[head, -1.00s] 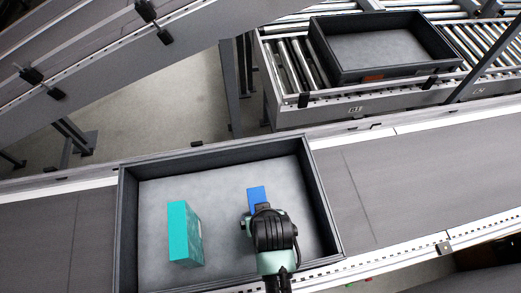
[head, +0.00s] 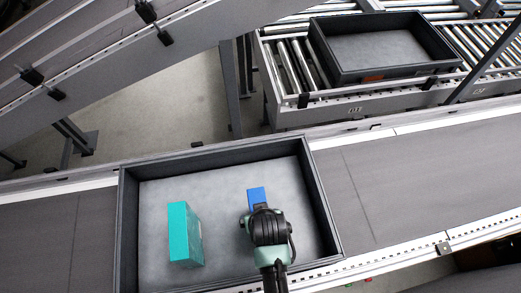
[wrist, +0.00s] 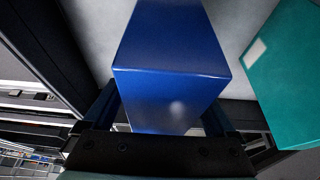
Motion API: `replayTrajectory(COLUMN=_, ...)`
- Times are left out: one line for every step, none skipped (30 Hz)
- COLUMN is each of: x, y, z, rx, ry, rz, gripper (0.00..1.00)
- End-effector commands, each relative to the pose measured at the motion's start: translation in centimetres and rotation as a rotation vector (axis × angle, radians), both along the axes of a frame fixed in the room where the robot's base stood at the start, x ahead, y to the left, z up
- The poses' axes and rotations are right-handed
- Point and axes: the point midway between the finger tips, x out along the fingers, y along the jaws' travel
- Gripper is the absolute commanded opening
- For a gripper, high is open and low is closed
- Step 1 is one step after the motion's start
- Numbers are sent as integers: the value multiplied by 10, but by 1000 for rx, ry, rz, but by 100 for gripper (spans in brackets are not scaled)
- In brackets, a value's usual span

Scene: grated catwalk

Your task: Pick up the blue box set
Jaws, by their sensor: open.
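The blue box (head: 257,194) stands in the grey tote in the head view, partly hidden behind my arm's end. In the wrist view the blue box (wrist: 168,70) fills the middle, with its near face toward the camera. My gripper (wrist: 165,118) is open, with one finger at the left and one at the right of the box's lower part. The box lies between the fingers. Whether the fingers touch it I cannot tell. In the head view the fingers are hidden by my wrist.
A teal box (head: 185,234) stands to the left in the same tote (head: 128,230), apart from the blue box. It also shows at the right in the wrist view (wrist: 290,75). The tote walls surround both. An empty dark tote (head: 345,75) sits on rollers at the back right.

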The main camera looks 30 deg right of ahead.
Motion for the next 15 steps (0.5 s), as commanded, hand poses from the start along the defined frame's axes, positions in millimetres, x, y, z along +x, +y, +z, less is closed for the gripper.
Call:
replayTrajectory(x=0, y=0, z=-1, rx=0, ry=0, rz=0, gripper=91)
replayTrajectory(x=0, y=0, z=-1, rx=0, ry=0, rz=0, gripper=91)
replayTrajectory(x=0, y=0, z=-1, rx=0, ry=0, rz=0, gripper=91)
replayTrajectory(x=0, y=0, z=-1, rx=0, ry=0, rz=0, gripper=91)
replayTrajectory(x=0, y=0, z=-1, rx=0, ry=0, rz=0, gripper=91)
replayTrajectory(x=0, y=0, z=-1, rx=0, ry=0, rz=0, gripper=91)
replayTrajectory(x=0, y=0, z=-1, rx=0, ry=0, rz=0, gripper=91)
replayTrajectory(x=0, y=0, z=-1, rx=0, ry=0, rz=0, gripper=91)
replayTrajectory(x=0, y=0, z=-1, rx=0, ry=-1, rz=0, gripper=91)
replayTrajectory(x=0, y=0, z=-1, rx=0, ry=-1, rz=0, gripper=89)
replayTrajectory(x=0, y=0, z=-1, rx=0, ry=-1, rz=0, gripper=84)
replayTrajectory(x=0, y=0, z=-1, rx=0, ry=-1, rz=0, gripper=77)
replayTrajectory(x=0, y=0, z=-1, rx=0, ry=-1, rz=0, gripper=71)
replayTrajectory(x=0, y=0, z=-1, rx=0, ry=-1, rz=0, gripper=66)
replayTrajectory(x=0, y=0, z=-1, rx=0, ry=-1, rz=0, gripper=59)
